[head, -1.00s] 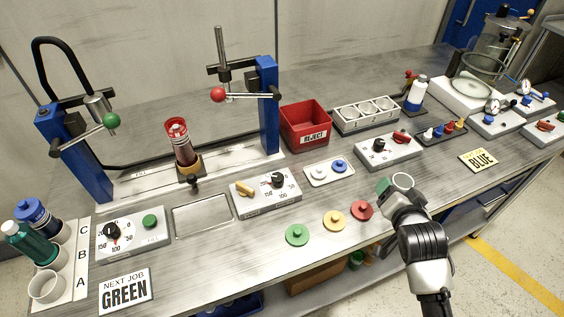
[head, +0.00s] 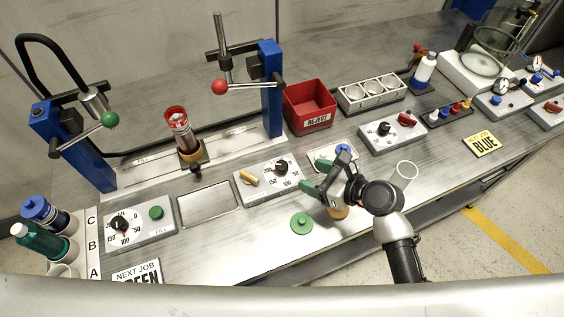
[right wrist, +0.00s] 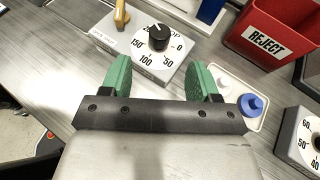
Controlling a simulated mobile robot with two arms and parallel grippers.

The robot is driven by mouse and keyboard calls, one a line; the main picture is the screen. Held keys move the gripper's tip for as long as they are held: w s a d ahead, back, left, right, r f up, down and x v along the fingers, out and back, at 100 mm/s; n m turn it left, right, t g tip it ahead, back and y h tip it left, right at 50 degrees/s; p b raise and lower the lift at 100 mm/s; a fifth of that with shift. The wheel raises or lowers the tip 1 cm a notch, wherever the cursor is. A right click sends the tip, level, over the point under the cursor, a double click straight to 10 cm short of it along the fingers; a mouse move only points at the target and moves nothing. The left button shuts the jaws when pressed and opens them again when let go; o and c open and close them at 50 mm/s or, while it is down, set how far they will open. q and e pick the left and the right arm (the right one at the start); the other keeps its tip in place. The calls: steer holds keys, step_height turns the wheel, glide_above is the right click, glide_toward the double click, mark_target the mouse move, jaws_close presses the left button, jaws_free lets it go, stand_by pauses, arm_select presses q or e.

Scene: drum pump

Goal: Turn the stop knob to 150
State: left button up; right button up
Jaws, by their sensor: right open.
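The stop knob (head: 281,167) is a round black knob on a light grey box (head: 253,196) with a yellow lever (head: 249,179). In the right wrist view the knob (right wrist: 158,38) stands ahead of the jaws, above dial numbers 150, 100, 50 and 0. Its light mark seems to point toward the top of the picture; the exact reading is unclear. My right gripper (head: 325,172) is open and empty, with green finger pads, just right of the box. In the right wrist view its pads (right wrist: 160,78) stand wide apart, short of the knob. My left gripper is not in view.
A small tray (head: 318,153) with white and blue caps lies partly behind my right gripper. A green disc (head: 301,223) lies in front of the box. A red reject bin (head: 310,106) stands behind. Another knob box (head: 392,138) is to the right.

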mark_target(284, 166)
steer(key=x, duration=0.9)
steer(key=shift+w+a+f, duration=0.1)
steer(key=shift+w+a, duration=0.05)
steer(key=shift+a, duration=0.05)
steer(key=shift+w+a+f, duration=0.2)
steer(key=shift+w+a, duration=0.05)
steer(key=shift+a, duration=0.1)
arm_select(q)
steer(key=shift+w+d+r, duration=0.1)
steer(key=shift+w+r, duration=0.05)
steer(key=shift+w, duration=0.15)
arm_select(e)
steer(key=c, duration=0.9)
